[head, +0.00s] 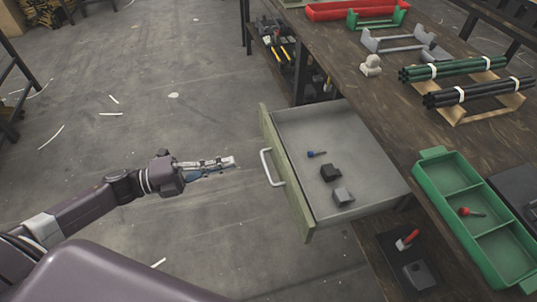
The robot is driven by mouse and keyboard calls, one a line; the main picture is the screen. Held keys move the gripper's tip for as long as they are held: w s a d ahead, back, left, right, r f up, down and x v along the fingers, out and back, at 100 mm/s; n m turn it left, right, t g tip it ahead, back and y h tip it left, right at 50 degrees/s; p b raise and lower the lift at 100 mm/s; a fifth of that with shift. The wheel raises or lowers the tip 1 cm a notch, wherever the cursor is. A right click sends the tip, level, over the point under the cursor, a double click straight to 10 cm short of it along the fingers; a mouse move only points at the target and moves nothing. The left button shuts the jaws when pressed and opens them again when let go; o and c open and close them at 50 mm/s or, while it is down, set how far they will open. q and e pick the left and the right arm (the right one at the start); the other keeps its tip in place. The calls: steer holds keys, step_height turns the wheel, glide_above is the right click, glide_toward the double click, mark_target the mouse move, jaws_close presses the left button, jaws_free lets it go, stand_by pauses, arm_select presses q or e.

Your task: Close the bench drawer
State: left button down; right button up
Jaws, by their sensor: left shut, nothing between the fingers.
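The bench drawer (356,143) is pulled out from the left side of the workbench. Its green front panel (286,172) carries a pale bar handle (268,168) facing left. My right gripper is not in the view.
The wooden bench (385,108) holds a green compartment tray (432,179) with a red-ended tool, bundled green rods (453,69) and black rods (478,92). A lower shelf shows below the drawer with a red-handled tool (407,239). The floor left of the drawer is open.

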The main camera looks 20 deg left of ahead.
mark_target(278, 152)
arm_select(q)
steer(key=x, duration=1.1)
steer(key=shift+w, duration=0.15)
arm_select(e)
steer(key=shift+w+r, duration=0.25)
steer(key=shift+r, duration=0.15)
arm_select(q)
steer(key=shift+w+d, duration=0.3)
steer(key=shift+d, duration=0.05)
steer(key=b+x, duration=0.1)
steer(key=x, duration=1.2)
steer(key=shift+w+d, duration=0.15)
steer(key=shift+d, duration=0.1)
steer(key=b+x, duration=0.1)
steer(key=x, duration=0.8)
steer(key=shift+f, duration=0.15)
steer(key=shift+w+d, duration=0.35)
steer(key=shift+d, duration=0.05)
steer(key=shift+r, duration=0.2)
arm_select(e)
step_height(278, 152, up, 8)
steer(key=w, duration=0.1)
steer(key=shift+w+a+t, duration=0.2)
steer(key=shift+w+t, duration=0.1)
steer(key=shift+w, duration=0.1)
arm_select(q)
steer(key=shift+a, duration=0.1)
